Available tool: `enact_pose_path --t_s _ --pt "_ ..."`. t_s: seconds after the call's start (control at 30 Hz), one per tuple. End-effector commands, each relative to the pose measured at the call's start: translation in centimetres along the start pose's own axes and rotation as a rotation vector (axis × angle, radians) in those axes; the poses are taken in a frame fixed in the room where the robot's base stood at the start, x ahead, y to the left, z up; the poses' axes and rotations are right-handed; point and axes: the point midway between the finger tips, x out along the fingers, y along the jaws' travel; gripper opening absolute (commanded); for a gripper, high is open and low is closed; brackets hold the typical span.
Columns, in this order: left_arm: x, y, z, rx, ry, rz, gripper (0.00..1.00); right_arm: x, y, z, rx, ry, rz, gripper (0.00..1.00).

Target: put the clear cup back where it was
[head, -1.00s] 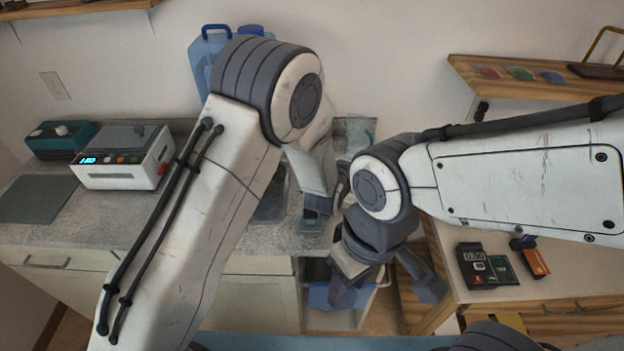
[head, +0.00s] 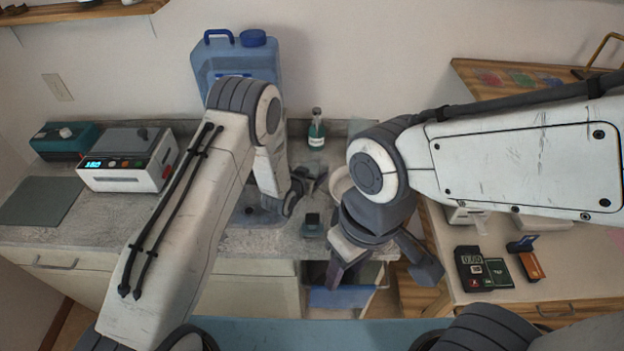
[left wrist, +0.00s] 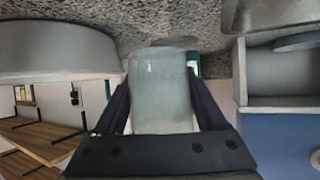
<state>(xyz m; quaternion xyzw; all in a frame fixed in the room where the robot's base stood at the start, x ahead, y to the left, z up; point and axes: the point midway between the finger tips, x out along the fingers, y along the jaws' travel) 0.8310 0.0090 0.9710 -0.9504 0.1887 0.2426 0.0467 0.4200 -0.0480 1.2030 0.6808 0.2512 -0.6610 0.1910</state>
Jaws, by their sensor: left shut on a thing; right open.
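The clear cup (left wrist: 162,92) shows in the left wrist view, a pale see-through cylinder between the two dark fingers. My left gripper (left wrist: 160,105) is shut on it. In the head view my left gripper (head: 312,180) is over the back part of the grey counter, near the sink; I cannot make out the cup there. Whether the cup touches the counter is unclear. My right gripper (head: 385,268) is open and empty, in front of the counter's right end.
A green bottle (head: 316,130) and a blue water jug (head: 235,65) stand at the back wall. A small dark block (head: 312,225) sits on the counter. A pale round object (head: 342,182) is partly hidden by my right arm. A white device (head: 125,160) stands at left.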

Motion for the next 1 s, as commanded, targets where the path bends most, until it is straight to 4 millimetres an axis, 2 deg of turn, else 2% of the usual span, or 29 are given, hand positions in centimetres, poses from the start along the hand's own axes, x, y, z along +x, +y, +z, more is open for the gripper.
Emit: enact_pose_path --t_s 0.3,0.73,0.77,0.8,0.83,1.0 --pt "1.5 -0.1 3.0 -0.001 -0.001 -0.001 0.14 -1.7 -0.1 -0.1 -0.003 0.000 0.000 0.50" --pt "1.9 -0.1 3.7 -0.001 0.000 -0.002 0.14 -1.2 -0.1 -0.1 -0.002 0.000 0.000 0.50" --pt "1.9 -0.1 3.7 -0.001 -0.001 -0.002 0.77 -1.2 -0.1 -0.1 -0.002 0.000 0.000 0.50" --pt "1.9 -0.1 3.6 -0.001 -0.001 -0.002 0.92 -1.3 -0.1 -0.1 -0.002 0.000 0.000 0.50" --pt "1.9 -0.1 3.6 -0.001 -0.001 -0.002 1.00 -1.4 -0.1 -0.1 -0.002 0.000 0.000 0.50" --pt "1.9 -0.1 3.6 -0.001 -0.001 -0.002 1.00 -1.4 -0.1 -0.1 -0.002 0.000 0.000 0.50"
